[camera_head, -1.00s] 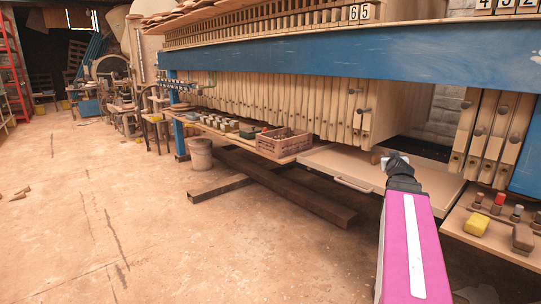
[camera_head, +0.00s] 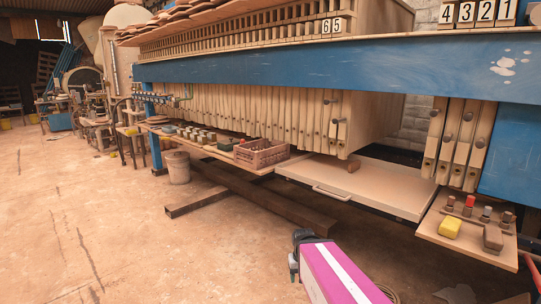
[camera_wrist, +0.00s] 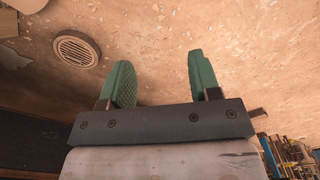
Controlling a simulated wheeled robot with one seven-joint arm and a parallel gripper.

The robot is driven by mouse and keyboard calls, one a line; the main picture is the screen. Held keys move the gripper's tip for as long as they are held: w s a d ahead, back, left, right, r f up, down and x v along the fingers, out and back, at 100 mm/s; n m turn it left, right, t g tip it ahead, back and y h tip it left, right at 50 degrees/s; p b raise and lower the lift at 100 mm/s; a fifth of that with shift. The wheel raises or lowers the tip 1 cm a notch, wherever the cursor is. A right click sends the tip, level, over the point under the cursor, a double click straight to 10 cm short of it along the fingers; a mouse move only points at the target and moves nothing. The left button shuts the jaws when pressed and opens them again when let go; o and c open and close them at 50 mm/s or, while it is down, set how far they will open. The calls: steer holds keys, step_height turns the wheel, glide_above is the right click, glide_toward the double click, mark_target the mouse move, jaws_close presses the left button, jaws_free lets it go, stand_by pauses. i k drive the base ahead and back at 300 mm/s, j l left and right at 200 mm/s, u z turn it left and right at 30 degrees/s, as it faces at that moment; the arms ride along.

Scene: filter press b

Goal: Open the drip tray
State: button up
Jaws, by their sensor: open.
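The drip tray (camera_head: 372,186) is a flat beige panel under the wooden plates of the press. It has a small light handle (camera_head: 331,193) on its front edge. A small brown block (camera_head: 353,165) stands on its back part. My gripper (camera_head: 296,256) is in front of the tray and nearer to me, below the handle in the head view and apart from it. In the wrist view my gripper (camera_wrist: 160,82) shows two green fingers wide apart with nothing between them. The wrist view shows floor beyond the fingers, and neither tray nor handle is recognisable there.
Dark beams (camera_head: 262,205) lie on the floor, near a bucket (camera_head: 177,166). The floor at left is clear.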

mark_target(399, 190)
steer(key=i+j, duration=0.45)
steer(key=i+j+z, duration=0.85)
steer(key=j, duration=0.15)
steer(key=z, duration=1.3)
steer(key=k+l, duration=0.05)
steer(key=l, duration=0.05)
